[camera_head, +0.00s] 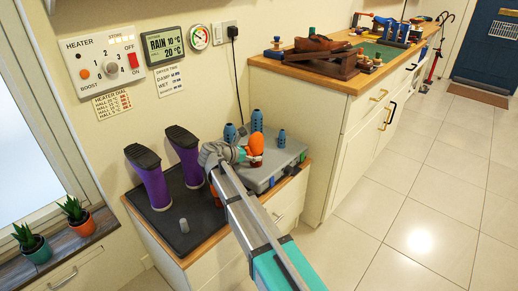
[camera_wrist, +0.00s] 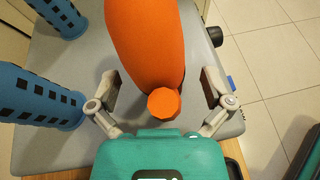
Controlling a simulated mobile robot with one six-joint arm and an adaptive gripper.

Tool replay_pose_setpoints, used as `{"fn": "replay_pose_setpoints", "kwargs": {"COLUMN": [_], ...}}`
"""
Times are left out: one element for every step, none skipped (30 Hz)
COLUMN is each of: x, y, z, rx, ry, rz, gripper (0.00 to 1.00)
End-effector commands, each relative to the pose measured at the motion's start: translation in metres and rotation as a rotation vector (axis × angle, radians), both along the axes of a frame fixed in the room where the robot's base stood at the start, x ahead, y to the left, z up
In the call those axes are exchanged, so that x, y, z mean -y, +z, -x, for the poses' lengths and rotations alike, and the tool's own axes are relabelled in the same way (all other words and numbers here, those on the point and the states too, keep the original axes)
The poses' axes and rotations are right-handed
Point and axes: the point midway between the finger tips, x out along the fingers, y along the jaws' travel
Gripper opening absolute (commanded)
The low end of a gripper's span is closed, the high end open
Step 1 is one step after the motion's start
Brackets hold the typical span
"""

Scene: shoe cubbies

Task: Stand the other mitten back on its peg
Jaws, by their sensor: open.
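Blue perforated pegs stand bare on the box: one at left (camera_head: 230,133), one behind (camera_head: 257,120) and a shorter one at right (camera_head: 282,138). My gripper (camera_wrist: 161,88) is open, its fingers on either side of the mitten, with a gap visible at least on the right.
Purple boots (camera_head: 152,184) stand upside down on a dark mat left of the dryer box, beside a short grey peg (camera_head: 184,225). Potted plants (camera_head: 80,217) stand on the sill. A taller cabinet (camera_head: 340,120) is at right, and the tiled floor (camera_head: 420,215) is clear.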

Motion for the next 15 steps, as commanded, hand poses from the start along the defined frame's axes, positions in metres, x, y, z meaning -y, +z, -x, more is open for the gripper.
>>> {"fn": "replay_pose_setpoints", "kwargs": {"x": [-0.0001,-0.0001,-0.0002,-0.0002,-0.0002,-0.0002,-0.0002,-0.0002,-0.0002,-0.0002,-0.0002,-0.0003,-0.0003,-0.0003,-0.0003], "y": [0.0003,0.0003,0.0004,0.0003,0.0003,0.0003,0.0003,0.0003,0.0003,0.0003,0.0003,0.0003,0.0003,0.0003,0.0003], "z": [0.0000,0.0000,0.0001,0.0001,0.0001,0.0001,0.0002,0.0002,0.0002,0.0002,0.0002,0.0001,0.0001,0.0001,0.0001], "rx": [0.000,0.000,0.000,0.000,0.000,0.000,0.000,0.000,0.000,0.000,0.000,0.000,0.000,0.000,0.000], "ry": [0.000,0.000,0.000,0.000,0.000,0.000,0.000,0.000,0.000,0.000,0.000,0.000,0.000,0.000,0.000], "rz": [0.000,0.000,0.000,0.000,0.000,0.000,0.000,0.000,0.000,0.000,0.000,0.000,0.000,0.000,0.000], "gripper": [1.00,1.00,1.00,1.00,1.00,1.00,1.00,1.00,1.00,1.00,1.00,1.00,1.00,0.96,0.89]}}
